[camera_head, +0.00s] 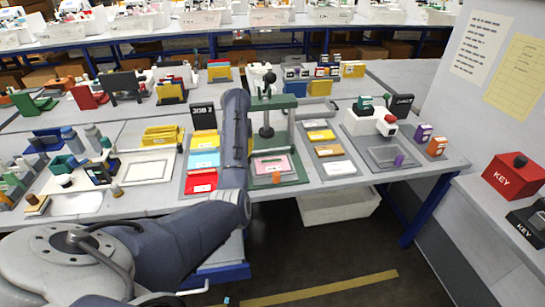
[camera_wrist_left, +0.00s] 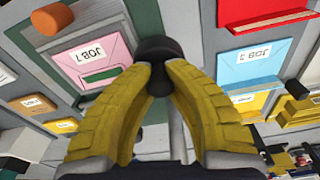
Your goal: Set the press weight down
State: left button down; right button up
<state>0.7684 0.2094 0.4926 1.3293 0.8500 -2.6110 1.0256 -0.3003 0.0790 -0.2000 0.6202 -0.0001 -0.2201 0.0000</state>
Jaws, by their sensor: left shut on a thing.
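In the left wrist view, my left gripper (camera_wrist_left: 158,82) has its two yellow fingers closed around the neck of the black press weight (camera_wrist_left: 157,50). The rounded black end shows beyond the fingertips. A pink JOB 7 envelope (camera_wrist_left: 92,50) lies to the left of it, and a blue envelope (camera_wrist_left: 247,65) to the right. In the head view, my left arm crosses in front of the work area and hides the gripper. The green press stand (camera_head: 290,103) is just right of my arm, above its base (camera_head: 300,177). Whether the weight touches anything below is unclear. My right gripper does not show.
An orange block (camera_head: 276,178) sits at the front of the press base. A tray of coloured envelopes (camera_head: 188,172) is left of my arm, and another tray (camera_head: 337,168) is right of the press.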

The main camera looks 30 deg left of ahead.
pick_arm(q)
jog(key=w+d, duration=0.8)
jog(key=shift+d+r, duration=0.1)
jog(key=shift+d, duration=0.25)
jog(key=shift+w+d+f, duration=0.1)
jog(key=shift+f, duration=1.65)
jog(key=shift+f, duration=0.15)
jog(key=c, duration=1.8)
grip_release()
jog(key=shift+f, duration=0.15)
jog(key=shift+c, duration=0.2)
jog(key=o, duration=0.4)
jog(key=shift+o, duration=0.2)
jog(key=shift+s+d+r, duration=0.1)
jog(key=shift+s+r, duration=0.05)
jog(key=shift+r, duration=0.95)
jog(key=shift+s+d+r, duration=0.1)
jog(key=shift+r, duration=1)
